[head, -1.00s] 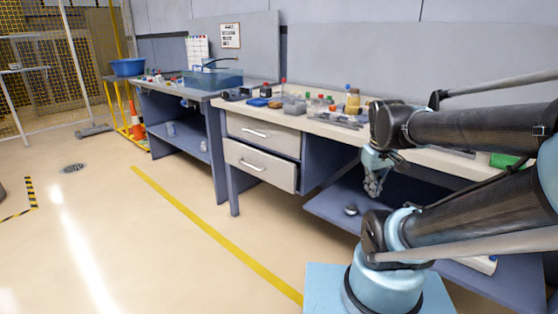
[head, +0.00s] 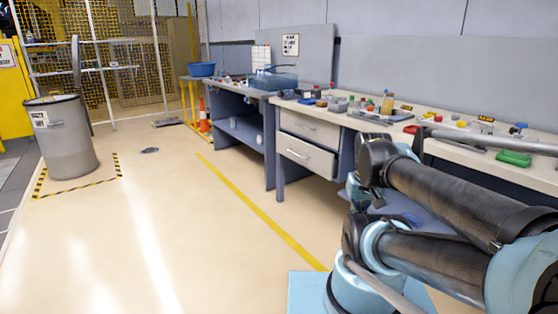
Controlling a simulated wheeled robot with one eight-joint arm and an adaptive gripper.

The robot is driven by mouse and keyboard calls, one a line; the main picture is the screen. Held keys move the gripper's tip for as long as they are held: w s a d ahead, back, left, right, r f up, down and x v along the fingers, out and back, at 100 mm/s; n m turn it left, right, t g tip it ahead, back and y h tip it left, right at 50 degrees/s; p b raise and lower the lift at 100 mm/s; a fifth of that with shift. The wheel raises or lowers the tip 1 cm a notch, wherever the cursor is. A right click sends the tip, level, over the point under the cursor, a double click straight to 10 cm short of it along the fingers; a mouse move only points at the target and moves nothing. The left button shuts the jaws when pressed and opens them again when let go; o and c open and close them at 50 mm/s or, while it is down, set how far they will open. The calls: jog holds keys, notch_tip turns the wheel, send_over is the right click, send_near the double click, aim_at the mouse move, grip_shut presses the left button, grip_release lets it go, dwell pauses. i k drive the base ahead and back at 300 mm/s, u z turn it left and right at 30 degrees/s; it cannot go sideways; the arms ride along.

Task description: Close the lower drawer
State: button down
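The lower drawer (head: 305,156) is in the workbench at the middle of the head view. Its pale front has a bar handle (head: 297,153) and stands out a little past the upper drawer (head: 310,128), so it looks partly open. The upper drawer looks shut. My arm is folded at the right, in front of the bench and to the right of the drawers. Light blue parts of my wrist show beside the dark joint, but my gripper's fingers are hidden behind my arm. Nothing of mine touches the drawer.
Open floor with a yellow line (head: 255,208) lies in front of the drawers. A grey bin (head: 68,140) stands at the far left inside striped tape. Small parts and a bottle (head: 387,103) stand on the bench top. A second bench with blue tubs (head: 201,69) is farther back.

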aim_at(322, 162)
jog(key=u, duration=0.2)
jog(key=k, duration=0.55)
jog(key=u, duration=0.65)
jog(key=i, duration=1)
jog(key=z, duration=0.7)
jog(key=i, duration=0.8)
jog(key=z, duration=0.6)
